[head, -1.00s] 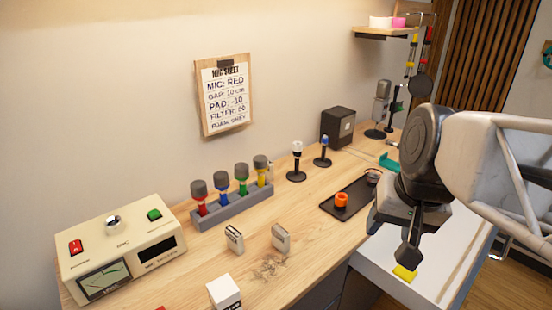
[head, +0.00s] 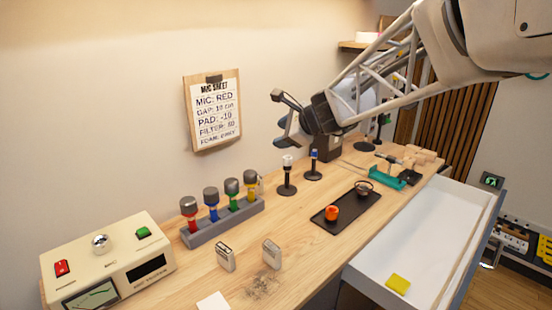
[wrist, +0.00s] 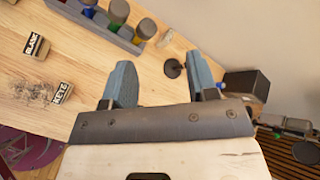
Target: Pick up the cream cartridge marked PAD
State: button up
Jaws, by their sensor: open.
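Two small cream cartridges stand on the wooden desk in the head view, a left one (head: 225,257) and a right one (head: 271,254). Their marks are too small to read there. The wrist view shows two small blocks with dark labels, one seeming to read BLANK (wrist: 36,46) and one possibly KEYE (wrist: 62,93). I cannot make out the word PAD on either. My gripper (head: 277,118) is open and empty, raised above the back of the desk near the wall, well away from the cartridges. Its two blue-grey fingers (wrist: 163,82) are apart in the wrist view.
A grey rack (head: 225,222) holds several coloured microphones behind the cartridges. A cream meter box (head: 110,262) stands left. A black tray (head: 347,210) holds an orange ring. A white block (head: 213,301) is at the front edge. A drawer (head: 425,240) stands open at right.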

jog(key=w+a+f+m+t, duration=0.1)
jog(key=w+a+f+m, duration=0.1)
jog(key=w+m, duration=0.45)
jog(key=w+a+f+m+t, duration=0.2)
jog(key=w+a+f+m, duration=0.1)
jog(key=w, duration=0.6)
send_near(262, 181)
jog(key=shift+m, duration=0.45)
jog(key=x, duration=0.5)
jog(key=shift+w+a+f, duration=0.1)
jog(key=shift+w+f, duration=0.1)
jog(key=shift+w, duration=0.1)
jog(key=shift+x, duration=1.3)
jog(key=shift+x, duration=2.6)
jog(key=shift+s+a, duration=0.1)
jog(key=shift+c, duration=0.3)
